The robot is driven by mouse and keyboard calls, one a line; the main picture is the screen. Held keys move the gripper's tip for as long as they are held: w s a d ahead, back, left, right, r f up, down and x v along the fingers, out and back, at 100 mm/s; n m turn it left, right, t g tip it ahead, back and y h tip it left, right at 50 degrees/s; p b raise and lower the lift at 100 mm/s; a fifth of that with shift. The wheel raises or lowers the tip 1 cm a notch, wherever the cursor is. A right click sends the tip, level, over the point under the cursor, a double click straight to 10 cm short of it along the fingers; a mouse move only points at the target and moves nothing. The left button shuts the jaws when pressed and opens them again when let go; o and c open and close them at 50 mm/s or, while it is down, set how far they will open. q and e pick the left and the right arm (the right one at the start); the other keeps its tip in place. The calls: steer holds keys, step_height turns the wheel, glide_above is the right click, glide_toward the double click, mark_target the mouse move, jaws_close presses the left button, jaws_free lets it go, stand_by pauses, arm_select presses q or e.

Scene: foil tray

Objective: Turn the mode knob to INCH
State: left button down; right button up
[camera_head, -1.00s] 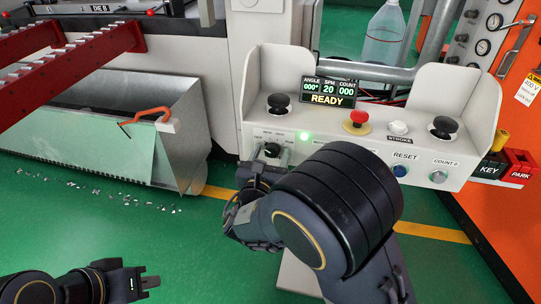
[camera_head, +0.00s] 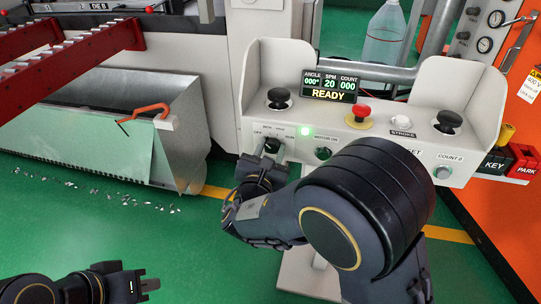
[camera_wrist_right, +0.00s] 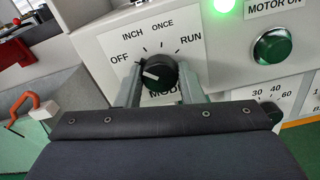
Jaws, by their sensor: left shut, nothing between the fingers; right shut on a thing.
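The mode knob (camera_wrist_right: 157,75) is a round black knob on the white panel, with OFF, INCH, ONCE and RUN printed around its upper side. Its white mark shows on the left part of its face, on the OFF side. The INCH label (camera_wrist_right: 132,33) is above and left of it. My right gripper (camera_wrist_right: 160,82) is shut on the knob, one grey finger on each side. In the head view the knob (camera_head: 271,146) shows just above the right gripper (camera_head: 268,160). My left gripper (camera_head: 149,285) is shut and empty, low at the left over the floor.
A green MOTOR ON button (camera_wrist_right: 272,47) is right of the knob. The panel (camera_head: 400,100) also holds a READY display (camera_head: 330,86), a red stop button (camera_head: 358,116) and two black palm buttons. My right arm covers its lower right part. A metal bin (camera_head: 190,130) stands left.

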steer(key=m+b, duration=0.2)
steer(key=b, duration=0.1)
steer(key=m+b, duration=0.1)
steer(key=shift+f+m, duration=0.25)
steer(key=shift+m, duration=0.15)
steer(key=shift+r+m+b, duration=0.2)
steer(key=shift+m+b, duration=0.8)
steer(key=shift+b, duration=0.2)
steer(key=o, duration=1)
steer(key=p+v, duration=0.1)
steer(key=v, duration=0.6)
steer(key=shift+s, duration=0.4)
steer(key=shift+a, duration=0.1)
